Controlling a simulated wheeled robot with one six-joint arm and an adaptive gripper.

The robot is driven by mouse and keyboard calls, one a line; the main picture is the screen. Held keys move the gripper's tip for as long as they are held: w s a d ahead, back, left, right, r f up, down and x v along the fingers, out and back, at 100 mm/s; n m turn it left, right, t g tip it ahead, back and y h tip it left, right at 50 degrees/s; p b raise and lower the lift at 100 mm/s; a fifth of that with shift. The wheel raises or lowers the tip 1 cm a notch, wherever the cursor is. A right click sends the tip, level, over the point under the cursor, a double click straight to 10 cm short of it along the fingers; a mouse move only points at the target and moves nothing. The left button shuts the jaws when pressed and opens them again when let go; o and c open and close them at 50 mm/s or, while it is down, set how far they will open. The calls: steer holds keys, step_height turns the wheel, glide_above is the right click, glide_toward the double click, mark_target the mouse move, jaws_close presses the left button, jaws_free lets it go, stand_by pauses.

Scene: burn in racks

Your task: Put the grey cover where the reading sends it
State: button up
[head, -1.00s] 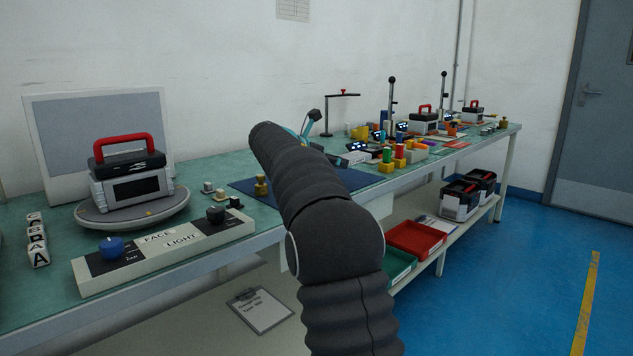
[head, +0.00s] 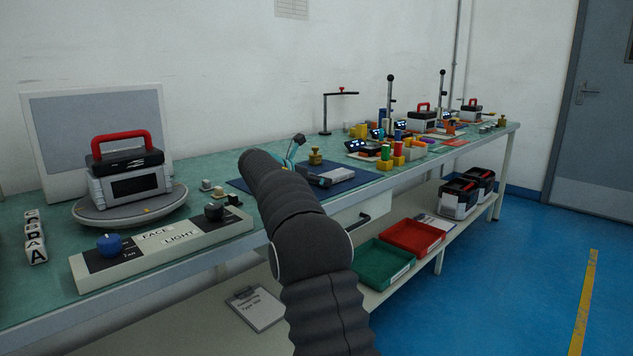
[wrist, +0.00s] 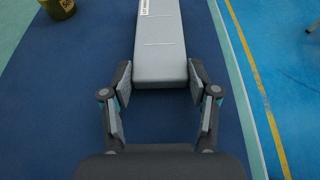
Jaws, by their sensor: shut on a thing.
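The grey cover (wrist: 162,50) is a long flat grey piece with a white label at its far end. In the wrist view my gripper (wrist: 160,86) is shut on its near end, one finger pad on each side. In the head view the cover (head: 333,175) shows just over the blue mat (head: 362,179). I cannot tell whether it touches the mat. In the head view my dark arm hides most of the gripper. No reading is legible.
A brass weight (head: 315,158) stands behind the cover. A white case with a red handle (head: 130,175) sits on a round turntable at left, behind a control panel (head: 165,245). Green (head: 381,262) and red (head: 411,237) trays lie on the lower shelf. Cluttered stations stand farther right.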

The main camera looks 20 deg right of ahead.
steer(key=o, duration=1.3)
